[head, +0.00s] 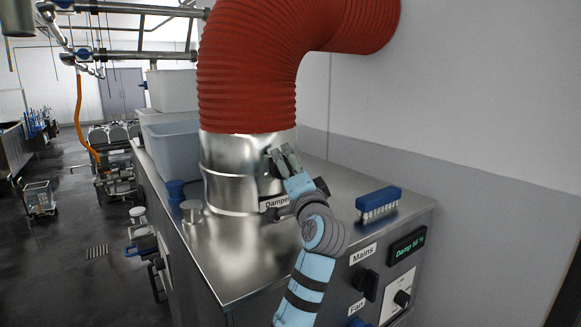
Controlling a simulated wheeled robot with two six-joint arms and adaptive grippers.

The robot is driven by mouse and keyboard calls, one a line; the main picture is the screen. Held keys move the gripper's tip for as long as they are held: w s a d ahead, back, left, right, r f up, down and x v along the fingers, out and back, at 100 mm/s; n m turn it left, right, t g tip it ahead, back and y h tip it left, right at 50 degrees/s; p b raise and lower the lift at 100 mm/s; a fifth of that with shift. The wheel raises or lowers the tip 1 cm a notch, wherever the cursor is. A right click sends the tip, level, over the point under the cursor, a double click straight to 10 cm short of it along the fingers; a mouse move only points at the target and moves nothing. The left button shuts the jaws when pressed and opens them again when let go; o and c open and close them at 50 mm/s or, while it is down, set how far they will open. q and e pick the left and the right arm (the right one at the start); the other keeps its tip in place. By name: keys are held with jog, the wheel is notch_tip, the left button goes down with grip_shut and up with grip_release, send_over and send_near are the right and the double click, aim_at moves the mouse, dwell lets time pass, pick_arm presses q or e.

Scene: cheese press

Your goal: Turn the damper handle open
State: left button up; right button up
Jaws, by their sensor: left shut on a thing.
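A silver metal duct collar (228,172) stands on the steel cabinet top under a ribbed red hose (260,60). A "Damper" label (274,203) sits low on the collar, partly covered by my arm. My left gripper (283,158) is at the front right of the collar, shut on the damper handle, which it and my arm mostly hide. A small display (408,246) on the cabinet front reads "Damp" and a percentage that looks like 56. My right gripper is not in view.
A blue brush (378,203) lies on the cabinet top to the right. "Mains" (364,283) and "Fan" knobs are on the front panel. Blue and metal caps (191,211) stand left of the collar, and pale plastic tubs (172,140) stand behind. A wall is at the right.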

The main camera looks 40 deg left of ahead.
pick_arm(q)
jog(key=m+h, duration=0.1)
jog(key=m, duration=0.4)
jog(key=shift+f+g+h, duration=0.1)
jog(key=shift+g+h, duration=0.2)
jog(key=shift+h, duration=0.1)
jog(key=shift+m, duration=0.3)
jog(key=o, duration=1.2)
jog(key=shift+c, duration=0.2)
jog(key=shift+d, duration=0.1)
jog(key=v, duration=1.1)
jog(key=shift+s+d, duration=0.15)
jog(key=shift+s, duration=0.1)
